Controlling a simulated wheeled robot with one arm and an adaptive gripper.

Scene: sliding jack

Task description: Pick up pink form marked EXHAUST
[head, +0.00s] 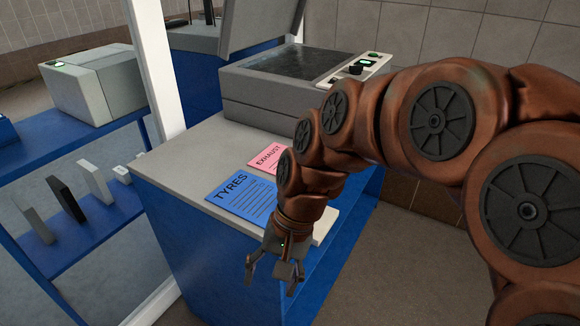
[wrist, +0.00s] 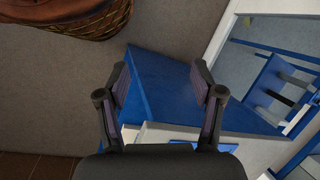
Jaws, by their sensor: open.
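The pink form marked EXHAUST (head: 266,157) lies flat on the pale counter top (head: 190,160). My arm covers its right part in the head view. A blue form marked TYRES (head: 242,197) lies on the counter just in front of it, nearer the edge. My gripper (head: 271,283) hangs beyond the counter's front edge, apart from both forms, open and empty. In the wrist view the open fingers (wrist: 160,97) have nothing between them, with the blue side of the counter beyond. A sliver of blue form (wrist: 185,147) shows at the bottom; the pink form is not visible there.
A grey copier (head: 285,80) with a raised lid stands at the counter's back. A white post (head: 157,70) rises at its left. Blue shelves (head: 75,235) with upright folders stand further left. A wicker basket (wrist: 100,20) is on the floor in the wrist view.

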